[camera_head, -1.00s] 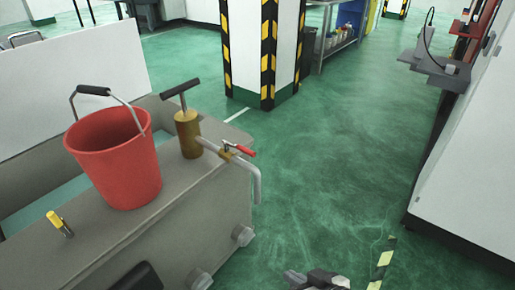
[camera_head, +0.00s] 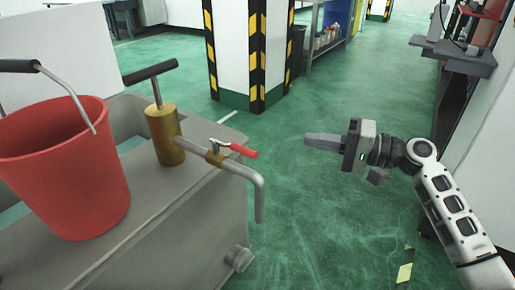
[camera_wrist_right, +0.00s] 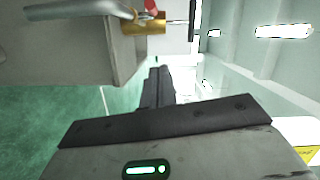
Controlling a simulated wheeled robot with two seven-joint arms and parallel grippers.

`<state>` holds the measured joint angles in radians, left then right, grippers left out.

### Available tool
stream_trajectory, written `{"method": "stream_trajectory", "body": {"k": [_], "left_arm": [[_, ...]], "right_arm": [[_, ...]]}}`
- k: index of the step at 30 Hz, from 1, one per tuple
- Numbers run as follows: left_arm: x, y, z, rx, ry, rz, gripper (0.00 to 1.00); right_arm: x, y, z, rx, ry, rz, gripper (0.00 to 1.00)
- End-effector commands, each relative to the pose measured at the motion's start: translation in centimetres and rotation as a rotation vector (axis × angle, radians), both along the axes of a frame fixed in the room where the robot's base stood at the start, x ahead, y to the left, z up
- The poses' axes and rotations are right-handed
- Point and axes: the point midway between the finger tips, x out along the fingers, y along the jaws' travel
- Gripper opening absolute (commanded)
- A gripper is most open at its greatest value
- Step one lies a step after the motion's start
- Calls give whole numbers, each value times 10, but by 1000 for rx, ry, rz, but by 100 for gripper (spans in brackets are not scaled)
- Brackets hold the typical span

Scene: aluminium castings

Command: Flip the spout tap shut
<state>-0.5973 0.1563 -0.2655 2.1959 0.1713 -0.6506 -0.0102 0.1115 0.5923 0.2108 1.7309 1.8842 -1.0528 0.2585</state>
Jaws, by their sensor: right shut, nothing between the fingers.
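The spout tap (camera_head: 218,155) is a brass valve body on a grey bent spout pipe (camera_head: 258,185), with a red lever handle (camera_head: 243,151) pointing right along the pipe. The pipe comes out of a brass pump (camera_head: 165,135) with a black T-handle. My right gripper (camera_head: 308,140) is shut and empty, to the right of the red lever and apart from it, pointing left. In the right wrist view the shut fingers (camera_wrist_right: 158,85) show below the brass valve (camera_wrist_right: 145,24), with part of the red lever (camera_wrist_right: 151,6) at the top edge. My left gripper is not in view.
A red bucket (camera_head: 65,170) stands on the grey tank's top (camera_head: 150,215) at the left. A striped pillar (camera_head: 235,50) is behind. A grey bracket shelf (camera_head: 455,58) juts from the right. Green floor (camera_head: 325,210) is open between tank and right wall.

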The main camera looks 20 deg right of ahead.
Motion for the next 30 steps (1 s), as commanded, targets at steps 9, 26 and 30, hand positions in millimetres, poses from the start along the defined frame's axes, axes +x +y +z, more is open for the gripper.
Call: {"method": "stream_trajectory", "body": {"k": [9,26,30], "left_arm": [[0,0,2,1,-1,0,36],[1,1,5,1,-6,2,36],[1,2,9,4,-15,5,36]], "right_arm": [[2,4,1,0,0,1,0],[60,86,-5,-1,1,2,0],[46,100,-9,-2,1,1,0]]}}
